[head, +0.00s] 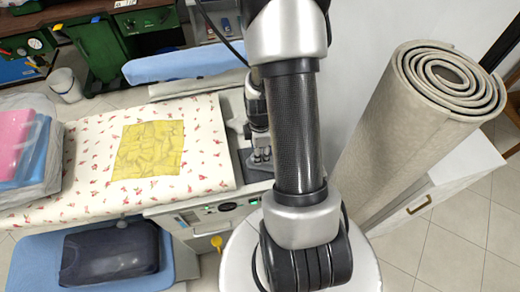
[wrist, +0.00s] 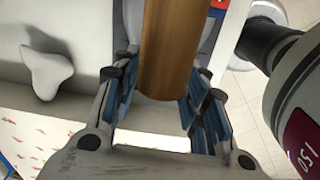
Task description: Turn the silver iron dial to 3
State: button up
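My gripper (head: 261,155) is past my forearm at the right end of the ironing table, low over a grey surface. In the wrist view my gripper (wrist: 165,78) has its two blue-padded fingers apart, one on each side of a brown wood-like handle (wrist: 172,50). I cannot tell whether the pads touch it. The handle may belong to the silver iron, whose body I cannot make out in either view. No iron dial or numbers can be read; my arm hides much of that area in the head view.
The ironing table (head: 85,150) has a floral cover with a yellow cloth (head: 148,149) on it. A control panel (head: 215,209) with green lights is on its front. A rolled carpet (head: 405,130) stands at right. A pale lobed object (wrist: 46,70) is left in the wrist view.

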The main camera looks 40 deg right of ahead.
dwell(0.3)
jog(key=r, duration=1.2)
jog(key=shift+s+a, duration=0.15)
jog(key=shift+s, duration=0.1)
jog(key=shift+w, duration=0.1)
